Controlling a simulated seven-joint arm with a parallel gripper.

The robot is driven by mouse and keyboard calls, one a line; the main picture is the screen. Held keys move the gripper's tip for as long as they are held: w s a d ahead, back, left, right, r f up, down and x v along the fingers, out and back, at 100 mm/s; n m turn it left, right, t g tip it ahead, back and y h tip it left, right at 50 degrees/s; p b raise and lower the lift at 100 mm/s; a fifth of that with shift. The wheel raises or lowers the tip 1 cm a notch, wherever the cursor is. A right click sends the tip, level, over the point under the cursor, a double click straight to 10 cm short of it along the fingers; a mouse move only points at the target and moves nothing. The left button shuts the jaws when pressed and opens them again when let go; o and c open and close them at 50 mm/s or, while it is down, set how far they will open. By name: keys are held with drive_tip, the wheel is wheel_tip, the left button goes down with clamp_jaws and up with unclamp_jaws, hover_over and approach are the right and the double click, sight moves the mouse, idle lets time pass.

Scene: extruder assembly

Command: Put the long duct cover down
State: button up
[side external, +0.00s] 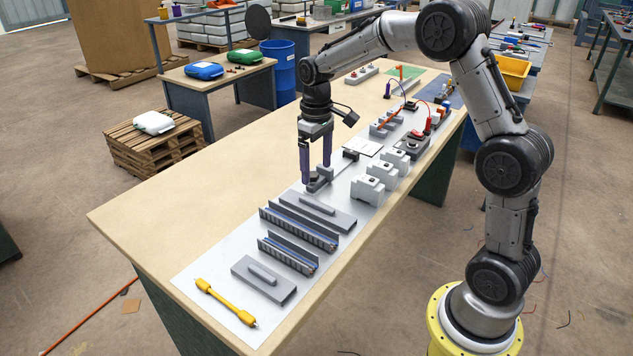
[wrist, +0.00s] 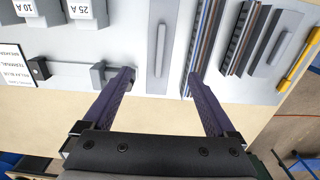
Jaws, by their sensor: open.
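The long duct cover, a flat grey plate with a raised bar handle, lies on the light mat in the side view (side external: 338,217) and the wrist view (wrist: 158,75). My gripper (side external: 316,184) is open and empty, pointing down near the cover's far side. In the wrist view, my fingertips (wrist: 160,78) appear on either side of the cover, with its handle between them in the picture. I cannot tell their exact height above it. The long slotted duct (side external: 298,229) lies next to the cover, with its top open.
A shorter duct (side external: 287,254), a short cover (side external: 264,280) and a yellow tool (side external: 225,302) lie towards the near end. A rail's grey end block (side external: 319,179) is close to my fingers. White modules (side external: 368,190) stand to the right. The table's left side is bare.

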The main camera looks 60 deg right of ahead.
drive_tip(key=s+a+r+t, duration=0.2)
drive_tip(key=s+a+r, duration=0.4)
drive_tip(key=s+r, duration=0.4)
drive_tip(key=s+a+t, duration=0.1)
drive_tip(key=s+a, duration=0.1)
drive_tip(key=s, duration=0.6)
drive_tip(key=s+a+t, duration=0.2)
drive_tip(key=s, duration=0.6)
drive_tip(key=shift+f+t, duration=0.3)
